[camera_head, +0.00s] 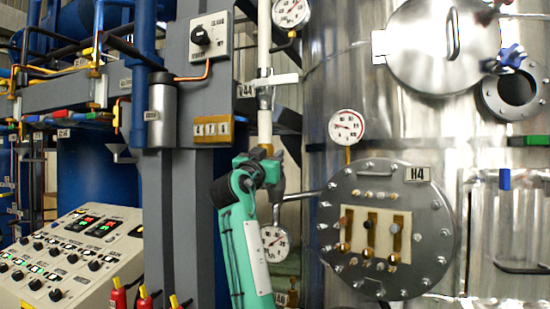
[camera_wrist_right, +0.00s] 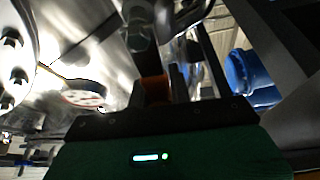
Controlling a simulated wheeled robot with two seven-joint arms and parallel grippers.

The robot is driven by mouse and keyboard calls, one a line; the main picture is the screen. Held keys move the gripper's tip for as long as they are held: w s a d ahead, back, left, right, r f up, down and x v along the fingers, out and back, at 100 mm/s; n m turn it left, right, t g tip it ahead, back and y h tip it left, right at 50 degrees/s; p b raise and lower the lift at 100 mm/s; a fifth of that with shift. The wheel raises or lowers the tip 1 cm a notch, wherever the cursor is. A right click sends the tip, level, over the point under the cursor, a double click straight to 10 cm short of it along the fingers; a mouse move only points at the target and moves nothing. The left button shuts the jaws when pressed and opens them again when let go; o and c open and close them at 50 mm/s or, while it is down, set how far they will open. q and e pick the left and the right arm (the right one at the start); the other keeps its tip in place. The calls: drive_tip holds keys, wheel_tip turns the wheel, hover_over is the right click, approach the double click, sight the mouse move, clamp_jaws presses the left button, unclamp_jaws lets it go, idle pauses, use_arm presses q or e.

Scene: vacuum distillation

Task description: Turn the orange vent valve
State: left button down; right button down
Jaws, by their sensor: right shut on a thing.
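The orange vent valve (camera_wrist_right: 153,88) shows as a small orange block between the dark fingers of my right gripper (camera_wrist_right: 158,85) in the right wrist view. The gripper is shut on it. In the head view my right gripper (camera_head: 268,168) is at the end of the green arm, at the lower part of the white vertical pipe (camera_head: 264,120). A small orange-brown bit of the valve (camera_head: 265,149) shows just above the gripper; the rest is hidden behind it. How far the valve is turned cannot be told. My left gripper is not in view.
A steel vessel with a round H4 flange (camera_head: 436,215) stands close on the right, with a pressure gauge (camera_head: 347,127). Another gauge (camera_head: 275,240) sits just beside my right arm. A grey column (camera_head: 180,200) and a control panel (camera_head: 70,255) are to the left.

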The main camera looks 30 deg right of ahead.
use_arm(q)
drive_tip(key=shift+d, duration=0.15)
use_arm(e)
drive_tip(key=shift+w+f, duration=0.1)
drive_tip(key=shift+f, duration=0.05)
drive_tip(key=c, duration=1.3)
unclamp_jaws()
drive_tip(key=shift+a, duration=0.1)
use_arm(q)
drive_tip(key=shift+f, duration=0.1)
use_arm(e)
drive_tip(key=shift+s+a+f+b, duration=0.2)
drive_tip(key=shift+s+a+b, duration=0.05)
drive_tip(key=shift+a+b, duration=0.05)
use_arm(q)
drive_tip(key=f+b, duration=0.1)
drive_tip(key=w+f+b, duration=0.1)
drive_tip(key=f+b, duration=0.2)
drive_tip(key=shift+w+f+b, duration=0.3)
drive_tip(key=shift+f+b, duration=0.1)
use_arm(e)
drive_tip(key=v, duration=1.3)
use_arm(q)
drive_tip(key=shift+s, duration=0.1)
use_arm(e)
drive_tip(key=shift+d, duration=0.1)
